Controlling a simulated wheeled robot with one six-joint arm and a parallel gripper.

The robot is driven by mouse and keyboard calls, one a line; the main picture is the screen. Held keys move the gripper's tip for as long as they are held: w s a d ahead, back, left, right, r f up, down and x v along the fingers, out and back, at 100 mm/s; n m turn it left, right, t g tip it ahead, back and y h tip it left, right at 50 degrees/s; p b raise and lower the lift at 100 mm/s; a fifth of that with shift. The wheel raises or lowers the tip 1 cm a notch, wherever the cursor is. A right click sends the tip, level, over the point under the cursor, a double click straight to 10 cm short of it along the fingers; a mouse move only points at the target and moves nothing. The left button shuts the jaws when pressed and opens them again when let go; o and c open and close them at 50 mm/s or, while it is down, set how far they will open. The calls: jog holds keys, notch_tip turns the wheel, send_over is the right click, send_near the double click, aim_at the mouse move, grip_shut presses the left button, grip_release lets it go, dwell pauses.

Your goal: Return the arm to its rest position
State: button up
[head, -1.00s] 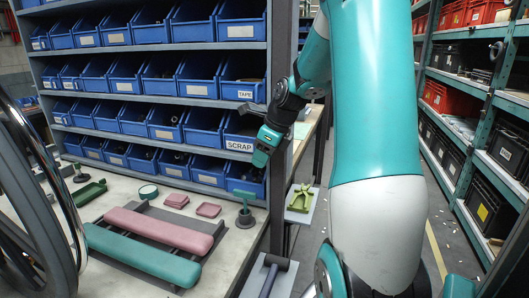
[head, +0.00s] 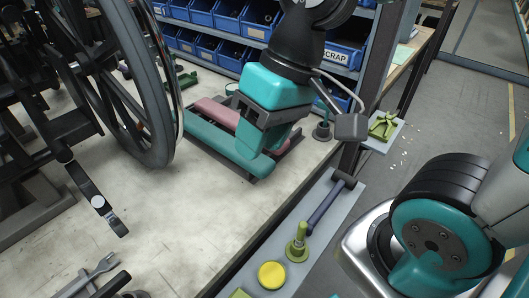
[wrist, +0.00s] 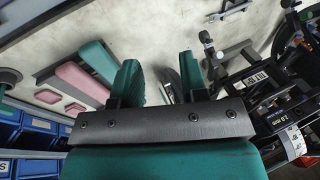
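My gripper (head: 262,140) hangs from my arm over the right part of the bench top (head: 205,222), in front of the pink and teal padded bars. In the wrist view its two teal fingers (wrist: 160,78) stand apart with nothing held between them. Bench surface and part of a wheel show beyond the fingers. In the head view the gripper body hides part of the bars, and the fingertips are hard to make out there.
A wheelchair with a large wheel (head: 140,85) stands on the left. Blue bins (head: 240,20) line the rack behind. A grey side tray (head: 325,218) holds a hammer, a green stamp-like tool and a yellow disc (head: 271,275). Bare bench lies front centre; open floor is right.

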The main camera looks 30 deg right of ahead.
jog(key=s+n, duration=0.1)
jog(key=s+a+r+n+p, duration=0.1)
jog(key=s+n, duration=0.1)
jog(key=shift+s+a+r+n+g+p, duration=0.1)
jog(key=shift+a+r+n+g+p, duration=0.2)
jog(key=shift+n+p, duration=0.1)
